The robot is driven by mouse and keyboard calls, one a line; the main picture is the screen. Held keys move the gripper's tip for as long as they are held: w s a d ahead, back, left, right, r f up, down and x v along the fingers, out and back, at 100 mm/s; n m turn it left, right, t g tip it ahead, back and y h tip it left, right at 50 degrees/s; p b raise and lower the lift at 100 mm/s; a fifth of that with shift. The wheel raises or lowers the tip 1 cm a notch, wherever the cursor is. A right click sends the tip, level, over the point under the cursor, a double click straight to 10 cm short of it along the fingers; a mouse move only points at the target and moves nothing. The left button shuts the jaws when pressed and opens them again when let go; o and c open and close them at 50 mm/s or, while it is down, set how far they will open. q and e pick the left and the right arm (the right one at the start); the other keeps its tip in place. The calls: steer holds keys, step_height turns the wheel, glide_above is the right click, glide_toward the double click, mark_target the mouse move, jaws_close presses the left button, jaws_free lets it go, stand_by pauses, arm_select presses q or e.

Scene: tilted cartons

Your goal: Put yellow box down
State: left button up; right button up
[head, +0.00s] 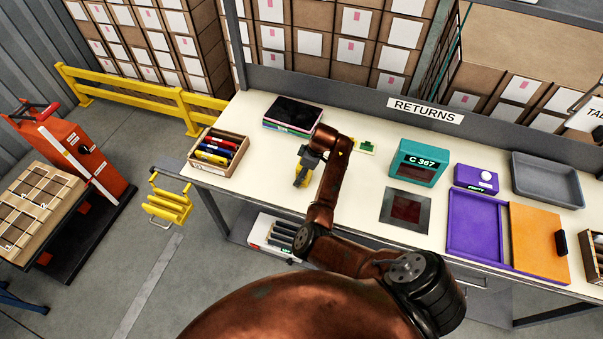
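I cannot tell whether the box touches the tabletop. My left gripper is not in view.
Bare tabletop surrounds the gripper.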

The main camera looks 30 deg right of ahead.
steer(key=shift+o, duration=0.6)
steer(key=shift+r, duration=0.25)
steer(key=v, duration=1.1)
steer(key=shift+r, duration=0.15)
steer(key=shift+s+d+r, duration=0.1)
steer(key=shift+r, duration=0.2)
